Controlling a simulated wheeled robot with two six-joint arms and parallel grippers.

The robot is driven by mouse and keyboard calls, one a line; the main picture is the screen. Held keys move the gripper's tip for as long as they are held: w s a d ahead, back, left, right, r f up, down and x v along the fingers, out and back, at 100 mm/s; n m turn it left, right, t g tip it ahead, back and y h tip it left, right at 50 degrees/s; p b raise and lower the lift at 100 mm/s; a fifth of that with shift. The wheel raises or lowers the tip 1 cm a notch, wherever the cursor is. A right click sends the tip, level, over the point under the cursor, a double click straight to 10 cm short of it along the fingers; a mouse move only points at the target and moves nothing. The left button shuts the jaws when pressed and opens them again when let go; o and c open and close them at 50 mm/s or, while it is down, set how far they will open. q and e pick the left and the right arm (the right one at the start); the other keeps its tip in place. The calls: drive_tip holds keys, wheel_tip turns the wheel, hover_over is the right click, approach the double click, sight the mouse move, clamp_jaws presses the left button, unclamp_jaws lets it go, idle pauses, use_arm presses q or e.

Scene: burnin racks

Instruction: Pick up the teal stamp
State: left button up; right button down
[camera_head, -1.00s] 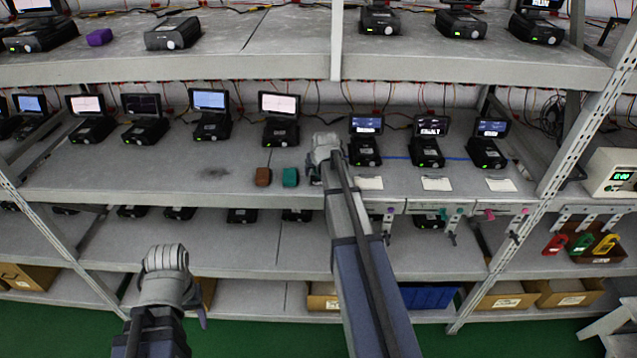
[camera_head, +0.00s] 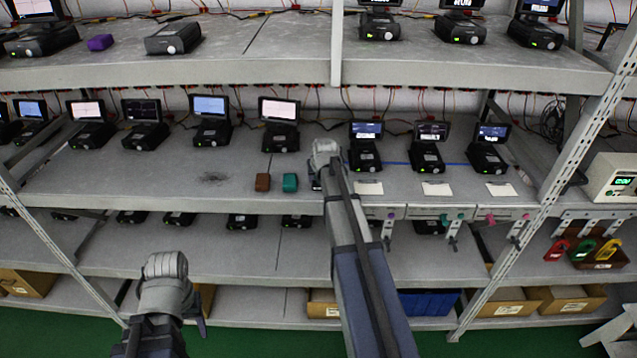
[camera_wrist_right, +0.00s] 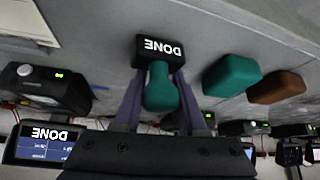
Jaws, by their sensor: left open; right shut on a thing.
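The teal stamp has a teal handle (camera_wrist_right: 160,88) and a black base marked "DONE" (camera_wrist_right: 158,50). In the right wrist view my right gripper (camera_wrist_right: 158,95) has a finger on each side of the handle and is shut on it. The base faces the middle shelf; I cannot tell whether it touches. In the head view my right arm hides most of this gripper and stamp. My left gripper (camera_head: 203,322) is open and low at the left, away from the shelf objects; its fingers are mostly hidden.
A teal block (camera_head: 290,182) and a brown block (camera_head: 263,182) sit on the middle shelf (camera_head: 120,185) just left of my right gripper. Black devices with screens stand behind. White cards (camera_head: 369,188) lie to the right. An upright post (camera_head: 336,40) and the upper shelf edge are above.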

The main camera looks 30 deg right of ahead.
use_arm(q)
drive_tip(key=shift+r, duration=0.1)
use_arm(e)
drive_tip(key=shift+r, duration=0.1)
use_arm(q)
wheel_tip(320, 180, up, 10)
drive_tip(key=p, duration=1)
use_arm(e)
wheel_tip(320, 180, up, 10)
